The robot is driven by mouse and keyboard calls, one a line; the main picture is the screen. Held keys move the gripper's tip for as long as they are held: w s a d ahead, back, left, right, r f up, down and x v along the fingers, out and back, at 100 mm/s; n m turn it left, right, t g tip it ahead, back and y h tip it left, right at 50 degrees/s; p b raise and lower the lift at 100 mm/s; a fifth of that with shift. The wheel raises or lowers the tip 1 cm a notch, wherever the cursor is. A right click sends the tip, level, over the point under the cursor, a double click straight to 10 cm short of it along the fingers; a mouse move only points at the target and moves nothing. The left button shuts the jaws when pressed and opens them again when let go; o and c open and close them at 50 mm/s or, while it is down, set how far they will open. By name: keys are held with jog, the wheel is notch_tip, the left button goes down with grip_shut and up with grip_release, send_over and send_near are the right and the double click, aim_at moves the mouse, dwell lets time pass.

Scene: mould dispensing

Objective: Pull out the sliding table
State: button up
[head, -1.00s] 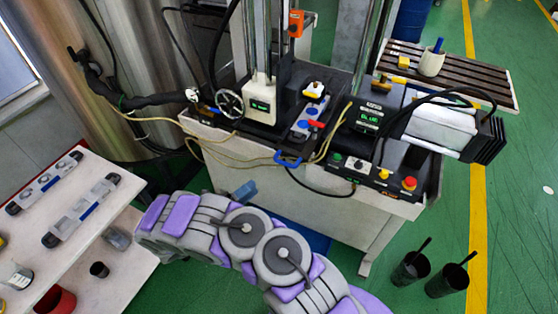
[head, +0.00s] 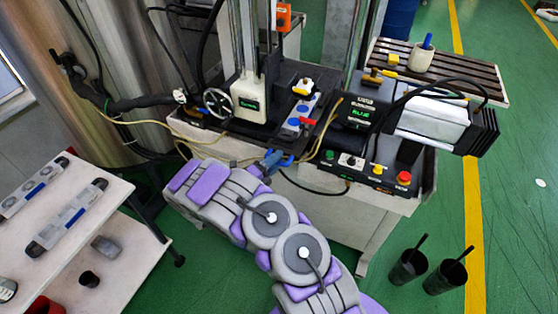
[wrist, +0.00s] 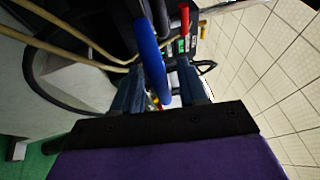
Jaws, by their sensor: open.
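The sliding table (head: 300,118) is a narrow light plate with blue spots on the dark machine bed, under the press. Its blue handle (head: 284,162) sticks out at the front edge of the machine. My gripper (head: 272,160) is at the handle in the head view, its fingers small and partly merged with it. In the wrist view the blue handle (wrist: 150,48) runs down between the two blue-grey fingers of my gripper (wrist: 158,88). The fingers are apart, one on each side of the handle. Contact cannot be told.
The control box (head: 365,112) with buttons stands right of the handle. Beige cables (head: 318,150) hang close beside the handle. A white shelf (head: 85,225) stands at the left. Two black cups (head: 408,268) stand on the green floor at the right. Floor before the machine is mostly clear.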

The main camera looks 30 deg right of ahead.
jog(key=shift+x, duration=0.8)
grip_shut()
